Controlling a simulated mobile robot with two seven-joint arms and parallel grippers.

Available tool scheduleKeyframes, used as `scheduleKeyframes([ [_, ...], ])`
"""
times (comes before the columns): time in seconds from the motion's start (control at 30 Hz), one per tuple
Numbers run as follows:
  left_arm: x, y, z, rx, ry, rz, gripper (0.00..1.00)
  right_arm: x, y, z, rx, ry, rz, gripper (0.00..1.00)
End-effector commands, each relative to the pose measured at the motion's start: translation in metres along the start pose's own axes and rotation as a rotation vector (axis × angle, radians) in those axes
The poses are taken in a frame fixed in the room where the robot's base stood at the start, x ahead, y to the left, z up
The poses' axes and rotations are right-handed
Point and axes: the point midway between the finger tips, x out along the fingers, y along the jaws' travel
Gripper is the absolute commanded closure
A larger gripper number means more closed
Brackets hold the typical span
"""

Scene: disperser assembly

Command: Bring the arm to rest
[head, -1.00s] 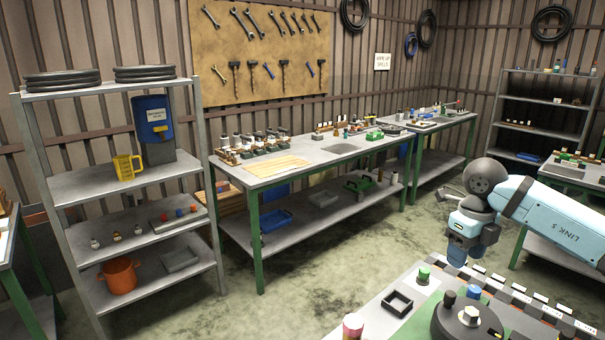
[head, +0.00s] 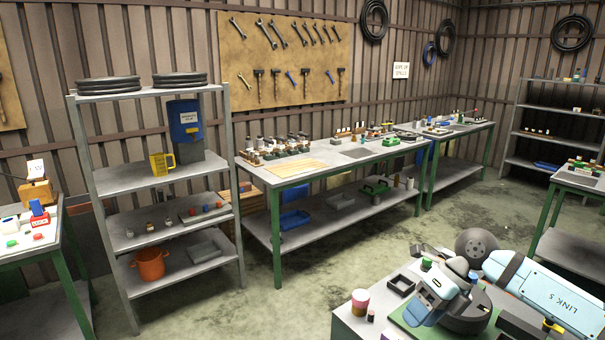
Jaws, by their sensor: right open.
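My right arm reaches in from the right edge. Its right gripper (head: 424,306) is tilted down and to the left over the near bench (head: 350,321). The gripper is open, and I see nothing held in it, though its fingertips are hard to make out. It partly covers a dark round device (head: 468,322) on a green mat (head: 404,320). From this view I cannot tell whether the gripper touches anything there. My left gripper is not in view.
A grey shelf (head: 126,180) and a long green-legged bench (head: 330,160) stand behind. The floor (head: 290,305) between is clear.

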Motion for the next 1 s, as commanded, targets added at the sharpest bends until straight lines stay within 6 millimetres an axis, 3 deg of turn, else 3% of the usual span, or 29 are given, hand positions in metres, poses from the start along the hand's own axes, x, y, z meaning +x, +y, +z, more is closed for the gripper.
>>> scheduleKeyframes([
  [0.1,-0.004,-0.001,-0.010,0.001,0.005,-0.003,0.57,0.044,0.048,-0.002,0.023,-0.079,0.285,0.48],
  [0.2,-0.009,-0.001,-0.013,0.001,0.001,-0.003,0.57,0.068,0.089,-0.002,0.095,-0.178,0.551,0.48],
  [0.3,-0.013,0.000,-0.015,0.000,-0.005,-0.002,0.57,0.080,0.120,-0.002,0.220,-0.289,0.801,0.48],
  [0.43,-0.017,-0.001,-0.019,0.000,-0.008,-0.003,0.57,0.084,0.137,-0.002,0.453,-0.447,1.082,0.48],
  [0.57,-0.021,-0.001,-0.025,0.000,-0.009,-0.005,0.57,0.088,0.128,-0.008,0.764,-0.605,1.301,0.48],
  [0.77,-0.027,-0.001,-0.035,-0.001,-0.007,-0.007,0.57,0.115,0.079,-0.047,1.365,-0.819,1.486,0.48],
  [0.87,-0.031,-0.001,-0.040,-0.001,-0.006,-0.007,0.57,0.142,0.050,-0.085,1.708,-0.898,1.497,0.48],
  [1.0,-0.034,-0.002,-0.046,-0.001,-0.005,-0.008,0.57,0.186,0.022,-0.153,2.166,-0.950,1.429,0.48],
])
